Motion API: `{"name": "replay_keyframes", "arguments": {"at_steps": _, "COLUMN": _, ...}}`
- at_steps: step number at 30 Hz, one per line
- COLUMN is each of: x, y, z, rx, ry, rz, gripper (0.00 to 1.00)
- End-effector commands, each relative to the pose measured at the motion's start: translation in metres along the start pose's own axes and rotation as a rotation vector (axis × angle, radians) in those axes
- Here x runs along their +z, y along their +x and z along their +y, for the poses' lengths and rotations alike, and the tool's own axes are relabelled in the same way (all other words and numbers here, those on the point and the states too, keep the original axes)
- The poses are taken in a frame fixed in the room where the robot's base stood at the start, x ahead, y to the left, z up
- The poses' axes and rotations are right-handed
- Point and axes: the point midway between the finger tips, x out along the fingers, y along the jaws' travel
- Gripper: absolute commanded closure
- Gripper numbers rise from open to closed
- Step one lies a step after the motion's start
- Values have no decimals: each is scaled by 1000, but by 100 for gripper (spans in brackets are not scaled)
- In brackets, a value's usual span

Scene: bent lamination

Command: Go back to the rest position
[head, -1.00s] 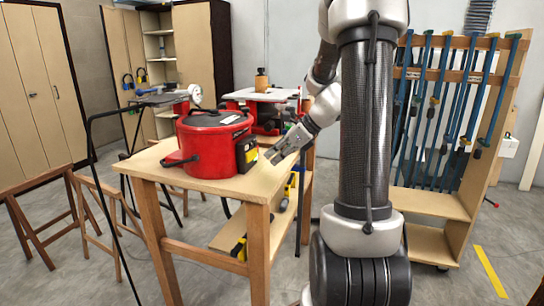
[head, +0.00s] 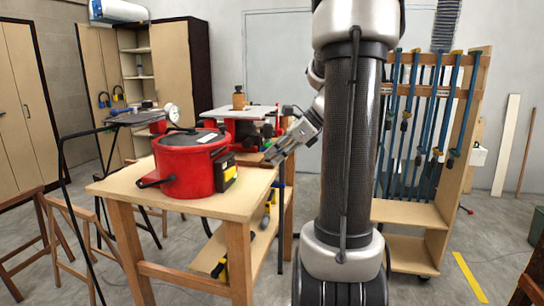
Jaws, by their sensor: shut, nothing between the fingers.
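My gripper (head: 276,155) is at the end of my arm, just above the right back edge of a wooden table (head: 230,205). Its fingers point down and to the left. It is shut and holds nothing. A red round pot-like machine (head: 185,170) with a dark lid and black handle stands on the table, to the left of my gripper and apart from it. My arm's dark column hides part of the scene behind it.
A rack of blue clamps (head: 425,120) stands at the right behind my arm. Red machines with a pale top (head: 235,112) stand behind the table. Wooden trestles (head: 75,235) are at the left, cabinets (head: 175,60) at the back. Open floor (head: 480,240) lies at the right.

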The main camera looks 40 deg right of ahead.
Motion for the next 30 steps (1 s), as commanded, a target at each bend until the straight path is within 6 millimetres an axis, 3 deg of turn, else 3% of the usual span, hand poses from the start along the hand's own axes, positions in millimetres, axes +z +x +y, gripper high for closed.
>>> {"name": "replay_keyframes", "arguments": {"at_steps": 9, "x": 0, "y": 0, "z": 0, "rx": 0, "ry": -17, "rz": 0, "gripper": 100}}
{"name": "replay_keyframes", "arguments": {"at_steps": 14, "x": -9, "y": -1, "z": -2, "rx": -3, "ry": -208, "rz": 35, "gripper": 100}}
{"name": "replay_keyframes", "arguments": {"at_steps": 17, "x": -40, "y": 0, "z": 10, "rx": 43, "ry": -413, "rz": 119, "gripper": 100}}
{"name": "replay_keyframes", "arguments": {"at_steps": 21, "x": -72, "y": -11, "z": 46, "rx": 153, "ry": -803, "rz": 260, "gripper": 100}}
{"name": "replay_keyframes", "arguments": {"at_steps": 30, "x": -82, "y": -36, "z": 136, "rx": 504, "ry": -1810, "rz": 492, "gripper": 100}}
